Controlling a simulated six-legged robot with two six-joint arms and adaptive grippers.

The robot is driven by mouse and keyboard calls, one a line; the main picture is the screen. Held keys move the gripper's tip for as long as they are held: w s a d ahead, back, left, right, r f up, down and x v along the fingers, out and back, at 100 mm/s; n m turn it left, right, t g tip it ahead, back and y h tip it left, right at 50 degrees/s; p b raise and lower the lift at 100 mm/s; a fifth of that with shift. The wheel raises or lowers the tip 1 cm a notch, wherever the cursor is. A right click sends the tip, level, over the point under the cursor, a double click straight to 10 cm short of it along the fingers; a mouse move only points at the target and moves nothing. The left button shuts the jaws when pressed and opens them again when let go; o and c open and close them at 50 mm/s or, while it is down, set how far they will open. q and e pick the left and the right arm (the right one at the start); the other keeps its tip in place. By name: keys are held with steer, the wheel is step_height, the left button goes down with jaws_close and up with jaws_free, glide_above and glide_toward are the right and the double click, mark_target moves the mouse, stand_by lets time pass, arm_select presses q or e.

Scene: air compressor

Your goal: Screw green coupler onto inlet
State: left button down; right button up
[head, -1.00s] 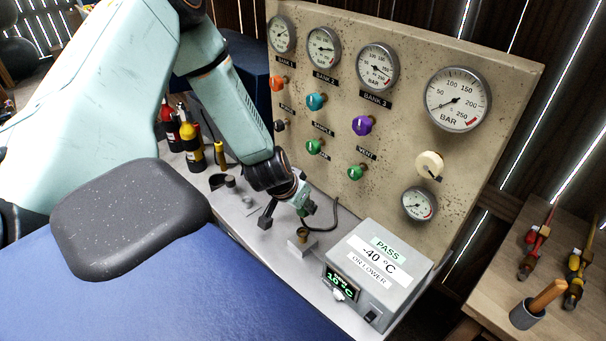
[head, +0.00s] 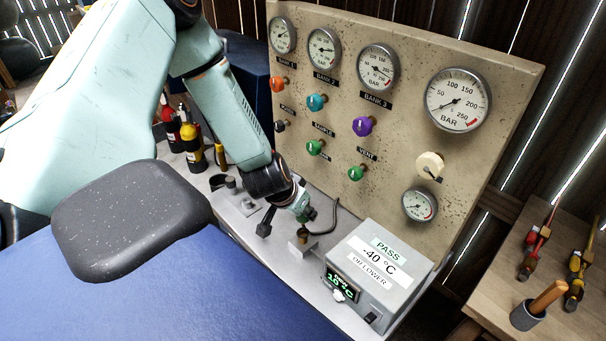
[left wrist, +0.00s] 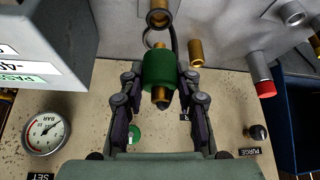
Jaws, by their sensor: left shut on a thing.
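My left gripper (left wrist: 157,95) is shut on the green coupler (left wrist: 159,69), a green cylinder with a brass end, held between its two dark fingers. In the left wrist view a brass fitting (left wrist: 158,17), which looks like the inlet, lies straight beyond the coupler with a small gap in the picture. In the head view the brass inlet (head: 302,233) stands on a small block on the bench, just below my left gripper (head: 305,214). The coupler is mostly hidden by the gripper there. My right gripper is in neither view.
The grey dew-point box (head: 380,270) reading PASS stands close to the right of the inlet. The gauge panel (head: 400,130) rises behind, with a black hose (head: 334,218) before it. Bottles (head: 192,150) and loose fittings stand left on the bench. Another brass fitting (left wrist: 196,53) is nearby.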

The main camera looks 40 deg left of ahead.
mark_target(300, 221)
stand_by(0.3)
arm_select(q)
steer(key=shift+f+b, duration=0.45)
steer(key=shift+f, duration=0.05)
steer(key=shift+f+b, duration=1.5)
steer(key=shift+f, duration=0.5)
stand_by(1.0)
stand_by(0.5)
